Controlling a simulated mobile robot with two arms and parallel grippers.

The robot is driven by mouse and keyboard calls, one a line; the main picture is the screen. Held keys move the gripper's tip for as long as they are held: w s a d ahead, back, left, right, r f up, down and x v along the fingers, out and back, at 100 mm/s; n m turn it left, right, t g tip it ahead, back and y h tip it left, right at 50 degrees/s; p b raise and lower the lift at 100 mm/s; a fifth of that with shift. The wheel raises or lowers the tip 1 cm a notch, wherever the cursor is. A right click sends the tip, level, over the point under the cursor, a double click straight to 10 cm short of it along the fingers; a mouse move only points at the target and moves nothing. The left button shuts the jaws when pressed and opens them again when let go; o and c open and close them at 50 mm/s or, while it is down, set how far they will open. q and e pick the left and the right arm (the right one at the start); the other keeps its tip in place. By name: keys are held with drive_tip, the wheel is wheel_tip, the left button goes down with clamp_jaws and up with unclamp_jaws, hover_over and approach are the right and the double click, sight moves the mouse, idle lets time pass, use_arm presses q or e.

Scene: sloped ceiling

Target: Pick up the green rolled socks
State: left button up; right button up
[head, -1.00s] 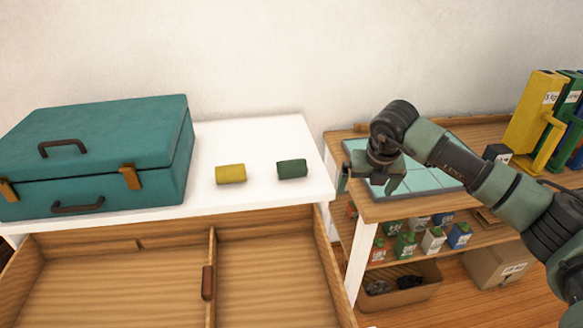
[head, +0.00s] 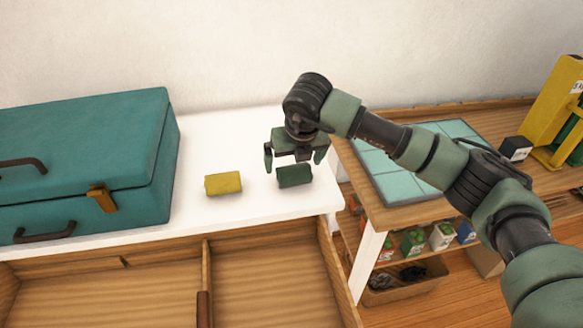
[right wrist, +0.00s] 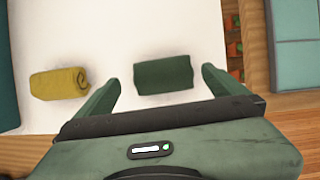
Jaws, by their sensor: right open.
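The green rolled socks (head: 294,176) lie on the white dresser top (head: 232,137), near its right front edge. My right gripper (head: 295,160) is open above them, with a finger showing to each side of the roll. In the right wrist view the green rolled socks (right wrist: 163,74) show ahead of the open right gripper (right wrist: 160,88), between its fingers and not gripped. I cannot tell the exact height of the fingertips above the dresser top. My left gripper is out of view.
Yellow rolled socks (head: 223,183) lie left of the green ones, and also show in the right wrist view (right wrist: 59,83). A teal suitcase (head: 80,150) stands at the left. An open wooden drawer (head: 265,270) is below. A wooden shelf unit (head: 385,214) stands right.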

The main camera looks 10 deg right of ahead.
sight(294, 168)
drive_tip(key=shift+d+f+p, duration=0.1)
drive_tip(key=shift+f+p, duration=0.45)
drive_tip(key=shift+f, duration=0.2)
drive_tip(key=p+x, duration=0.1)
drive_tip(key=x, duration=0.2)
drive_tip(key=shift+w+d+f, duration=0.1)
drive_tip(key=shift+w+f, duration=0.1)
drive_tip(key=shift+f, duration=0.15)
drive_tip(key=shift+w+f, duration=0.1)
drive_tip(key=shift+f, duration=0.1)
drive_tip(key=c, duration=1.3)
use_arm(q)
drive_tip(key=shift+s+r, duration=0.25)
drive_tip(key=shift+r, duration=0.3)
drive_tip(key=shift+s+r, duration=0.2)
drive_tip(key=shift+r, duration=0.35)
use_arm(e)
drive_tip(key=shift+c, duration=0.4)
